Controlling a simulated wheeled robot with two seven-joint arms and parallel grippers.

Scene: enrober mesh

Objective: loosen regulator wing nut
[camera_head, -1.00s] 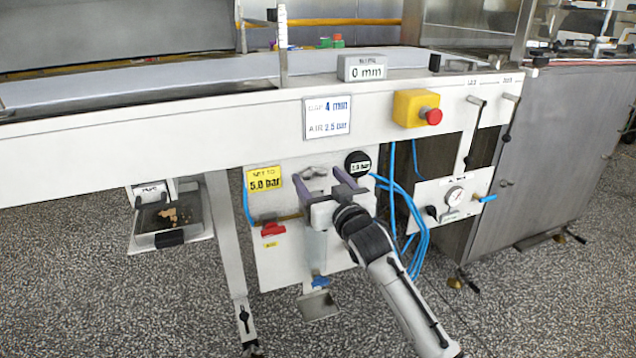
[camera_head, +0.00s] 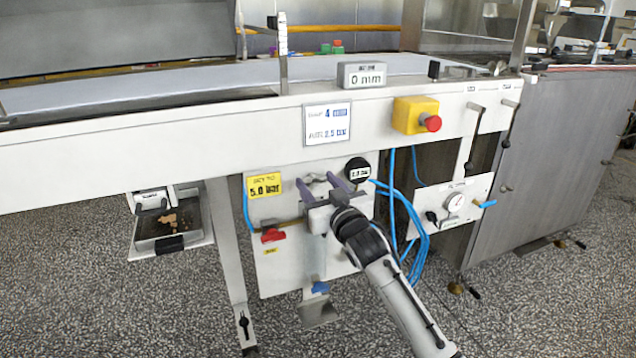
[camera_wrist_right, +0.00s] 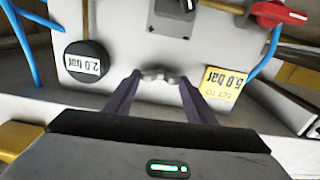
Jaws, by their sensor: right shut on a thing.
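The grey metal wing nut (camera_head: 317,179) sits on the white regulator panel (camera_head: 280,278) below the machine's beam. It also shows upside down in the right wrist view (camera_wrist_right: 159,76). My right gripper (camera_head: 318,180) reaches up to it from the lower right, and its two purple-grey fingers are shut on the nut's wings, one at each side. The black round dial (camera_head: 358,171) reading 2.0 bar is just right of the nut. The yellow label (camera_head: 264,185) reading 5.0 bar is to its left. My left gripper is not in view.
A red valve handle (camera_head: 273,236) is below left of the gripper. Blue hoses (camera_head: 418,235) hang close to the right of my arm. A yellow box with a red button (camera_head: 416,116) is on the beam above right. A crumb tray (camera_head: 172,243) hangs at left.

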